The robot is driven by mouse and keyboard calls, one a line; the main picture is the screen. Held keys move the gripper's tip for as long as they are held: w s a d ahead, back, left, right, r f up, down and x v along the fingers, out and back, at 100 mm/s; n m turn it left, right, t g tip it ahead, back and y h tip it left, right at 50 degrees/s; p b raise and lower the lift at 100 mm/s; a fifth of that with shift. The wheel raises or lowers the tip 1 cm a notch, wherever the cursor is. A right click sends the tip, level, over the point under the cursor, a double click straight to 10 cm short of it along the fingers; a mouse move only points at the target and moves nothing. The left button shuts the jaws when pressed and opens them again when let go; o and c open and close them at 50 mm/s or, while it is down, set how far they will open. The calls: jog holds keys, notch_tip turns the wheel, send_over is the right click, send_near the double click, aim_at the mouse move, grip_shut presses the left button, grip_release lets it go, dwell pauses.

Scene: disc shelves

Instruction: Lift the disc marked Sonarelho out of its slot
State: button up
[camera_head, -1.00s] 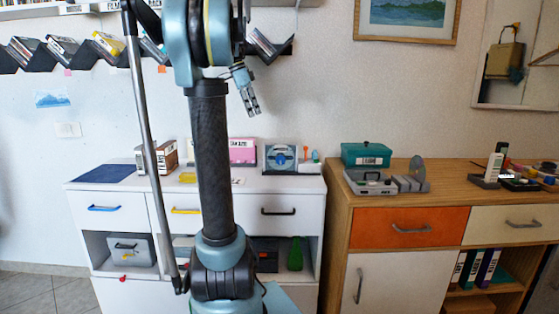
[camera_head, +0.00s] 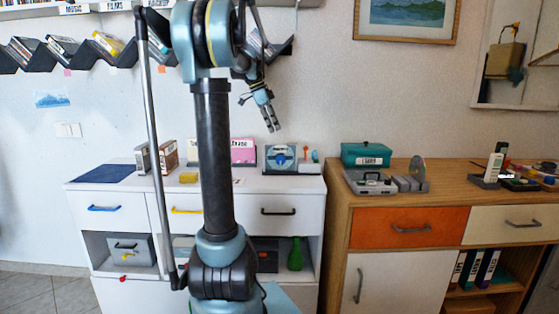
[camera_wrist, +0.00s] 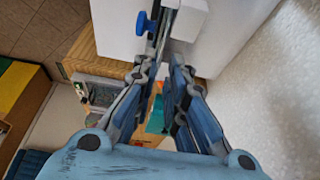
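No mark reading Sonarelho is legible in either view, so I cannot tell which disc carries it. In the head view, a grey round disc (camera_head: 417,168) stands upright in a small grey slotted holder (camera_head: 407,184) on the wooden cabinet. A blue-faced disc device (camera_head: 280,158) stands on the white cabinet. Disc cases (camera_head: 108,43) lean in the dark zigzag wall shelf (camera_head: 75,57). My gripper (camera_head: 271,122) hangs in the air above the white cabinet, pointing down, apart from everything. In the wrist view my gripper (camera_wrist: 160,72) shows its fingers apart with nothing held.
A teal box (camera_head: 366,153) and a grey device (camera_head: 370,182) stand beside the slotted holder. A cordless phone (camera_head: 494,163) is farther right. A pink case (camera_head: 243,151) stands on the white cabinet (camera_head: 312,187). The air right of my gripper is clear.

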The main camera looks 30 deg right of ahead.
jog(key=shift+x, duration=3.55)
jog(key=shift+d, duration=0.15)
grip_shut()
jog(key=shift+r, duration=0.2)
